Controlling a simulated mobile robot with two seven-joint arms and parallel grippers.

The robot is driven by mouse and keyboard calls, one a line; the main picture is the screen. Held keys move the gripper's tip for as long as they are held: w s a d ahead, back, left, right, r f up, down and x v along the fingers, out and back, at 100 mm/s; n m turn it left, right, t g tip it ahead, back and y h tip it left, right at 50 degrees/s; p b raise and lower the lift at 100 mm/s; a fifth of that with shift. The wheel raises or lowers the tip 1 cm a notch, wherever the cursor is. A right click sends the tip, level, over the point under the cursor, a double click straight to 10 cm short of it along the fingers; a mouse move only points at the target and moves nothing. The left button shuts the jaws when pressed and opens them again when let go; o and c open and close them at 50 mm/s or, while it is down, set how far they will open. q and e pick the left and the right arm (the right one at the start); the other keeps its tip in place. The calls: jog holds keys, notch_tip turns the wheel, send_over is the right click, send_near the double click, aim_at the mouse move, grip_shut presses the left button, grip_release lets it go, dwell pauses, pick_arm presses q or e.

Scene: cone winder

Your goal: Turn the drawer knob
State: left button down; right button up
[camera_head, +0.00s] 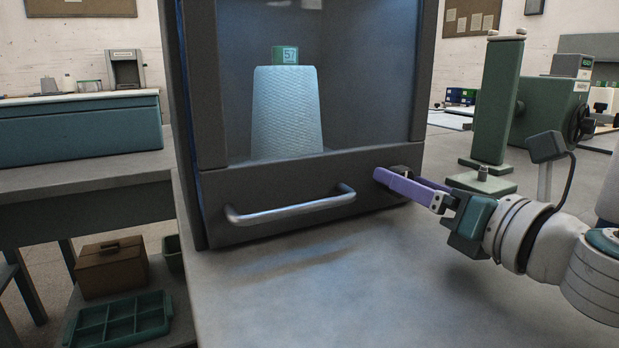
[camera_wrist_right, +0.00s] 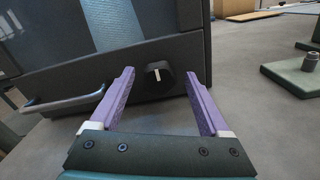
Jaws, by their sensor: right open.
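The drawer knob (camera_wrist_right: 157,72) is a dark round knob with a pale mark line, on the right end of the dark drawer front. It shows in the right wrist view, ahead of and between my open purple fingers. In the head view my right gripper (camera_head: 388,178) reaches the drawer front from the right, and its fingers mostly hide the knob. In the wrist view the right gripper (camera_wrist_right: 160,98) is open with nothing held; I cannot tell whether a finger touches the knob. The drawer front (camera_head: 270,182) carries a silver bar handle (camera_head: 290,208), also in the wrist view (camera_wrist_right: 65,103). My left gripper is not in view.
A light blue yarn cone (camera_head: 287,115) with a green tag stands behind the cabinet's window. A green post (camera_head: 498,105) on a base stands right of the cabinet, behind my right arm. The grey tabletop (camera_head: 300,295) in front of the drawer is clear.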

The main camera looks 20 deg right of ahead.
grip_shut()
dwell(0.7)
